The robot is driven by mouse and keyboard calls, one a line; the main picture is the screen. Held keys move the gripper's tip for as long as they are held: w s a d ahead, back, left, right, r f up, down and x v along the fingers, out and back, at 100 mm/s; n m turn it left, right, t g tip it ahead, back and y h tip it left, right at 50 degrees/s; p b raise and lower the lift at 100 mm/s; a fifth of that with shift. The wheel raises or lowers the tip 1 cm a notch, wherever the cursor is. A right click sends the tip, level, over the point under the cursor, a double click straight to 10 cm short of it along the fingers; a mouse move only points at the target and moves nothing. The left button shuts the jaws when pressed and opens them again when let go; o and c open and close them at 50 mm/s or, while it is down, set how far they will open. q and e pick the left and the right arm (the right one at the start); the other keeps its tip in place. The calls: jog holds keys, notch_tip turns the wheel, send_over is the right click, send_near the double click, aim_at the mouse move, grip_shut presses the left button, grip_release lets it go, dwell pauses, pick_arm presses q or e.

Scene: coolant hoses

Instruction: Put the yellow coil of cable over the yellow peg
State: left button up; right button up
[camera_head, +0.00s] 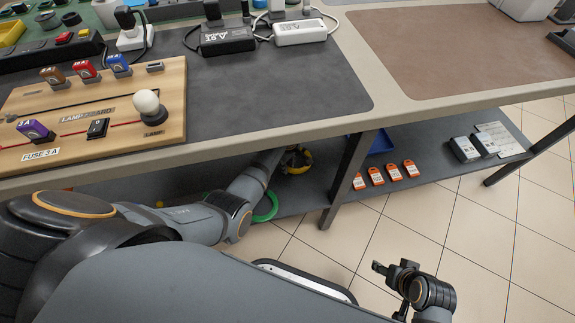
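A yellow coil (305,167) shows small in the shadow under the bench, above the lower shelf. My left arm reaches in under the bench edge, and its dark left gripper (290,160) is right at the coil and overlaps it in the picture. The fingers are too dark and small to tell whether they are shut on it. A small yellow spot (159,204) shows past my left arm; I cannot tell if it is the yellow peg. My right gripper (387,282) is over the floor in front of the bench, away from the coil; its opening is unclear.
A green ring (265,207) is beside my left forearm at the shelf's front. The bench edge (230,142) overhangs the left arm. A bench leg (347,178) stands right of the coil. Orange tags (376,176) and a blue bin (380,143) sit beyond it.

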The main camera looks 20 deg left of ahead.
pick_arm(q)
jog(key=o, duration=0.4)
jog(key=shift+o, duration=0.2)
